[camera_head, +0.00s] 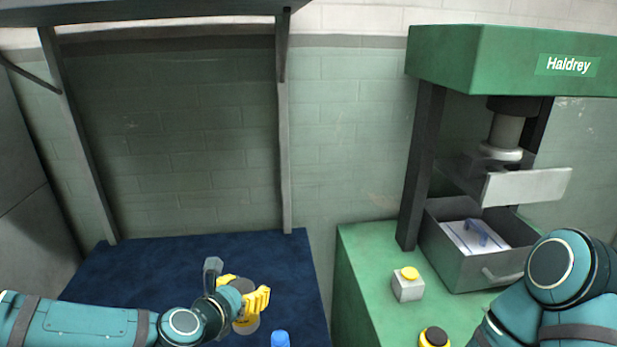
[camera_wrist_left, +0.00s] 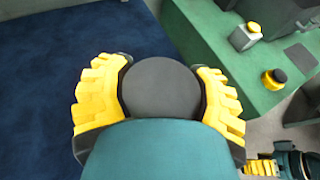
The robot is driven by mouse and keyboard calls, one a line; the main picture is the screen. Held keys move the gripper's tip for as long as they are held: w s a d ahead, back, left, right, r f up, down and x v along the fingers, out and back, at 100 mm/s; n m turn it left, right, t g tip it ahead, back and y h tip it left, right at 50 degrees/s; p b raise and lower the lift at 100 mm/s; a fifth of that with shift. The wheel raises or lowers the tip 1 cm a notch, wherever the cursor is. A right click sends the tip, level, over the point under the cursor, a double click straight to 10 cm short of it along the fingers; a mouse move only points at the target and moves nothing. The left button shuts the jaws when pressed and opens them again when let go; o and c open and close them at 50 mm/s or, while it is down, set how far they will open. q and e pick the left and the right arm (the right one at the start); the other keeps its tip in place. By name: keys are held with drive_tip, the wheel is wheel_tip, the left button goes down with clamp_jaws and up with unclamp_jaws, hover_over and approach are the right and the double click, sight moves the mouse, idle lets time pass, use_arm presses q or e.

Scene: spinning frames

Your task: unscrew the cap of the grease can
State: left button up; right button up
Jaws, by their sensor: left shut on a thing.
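The grease can (camera_head: 246,326) stands near the front of the blue-topped bench, with its lower body cut by the arm and its upper part under my gripper. Its round dark grey cap (camera_wrist_left: 163,90) fills the space between the fingers in the wrist view. My left gripper (camera_head: 246,290) is shut on the cap, with a yellow finger on each side. In the wrist view, part of my right gripper (camera_wrist_left: 262,168) shows at the lower right corner, too little to tell its jaws. In the head view only my right arm shows.
The blue bench (camera_head: 150,270) is mostly clear behind the can. A blue-capped item (camera_head: 280,339) stands just right of it. On the green table are a yellow-button box (camera_head: 408,288), a black-and-yellow knob (camera_head: 434,338) and a press (camera_head: 425,150) with a grey drawer (camera_head: 470,275).

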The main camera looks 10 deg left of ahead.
use_arm(q)
drive_tip(key=w+d+r, duration=0.1)
drive_tip(key=w+d, duration=0.1)
drive_tip(key=d, duration=0.6)
drive_tip(key=w+d+r, duration=0.1)
drive_tip(key=w+d, duration=0.1)
drive_tip(key=d, duration=0.7)
drive_tip(key=shift+d+n, duration=0.15)
drive_tip(key=shift+n, duration=0.15)
drive_tip(key=shift+w+d+r+y, duration=0.1)
drive_tip(key=shift+w+d+y, duration=0.05)
drive_tip(key=shift+d+y, duration=0.2)
clamp_jaws()
drive_tip(key=s+a+f+n+y, duration=0.1)
drive_tip(key=a+f+y, duration=0.1)
drive_tip(key=a, duration=1.3)
drive_tip(key=s+a+f+n+y, duration=0.1)
drive_tip(key=a+f+n, duration=0.1)
drive_tip(key=a, duration=1.4)
drive_tip(key=shift+t+y, duration=0.25)
drive_tip(key=shift+t, duration=0.15)
drive_tip(key=shift+a+f+b, duration=0.2)
drive_tip(key=shift+f+b, duration=0.8)
drive_tip(key=shift+f, duration=1.6)
drive_tip(key=shift+a+f+b, duration=0.15)
drive_tip(key=shift+f+b, duration=0.85)
drive_tip(key=shift+f, duration=1.55)
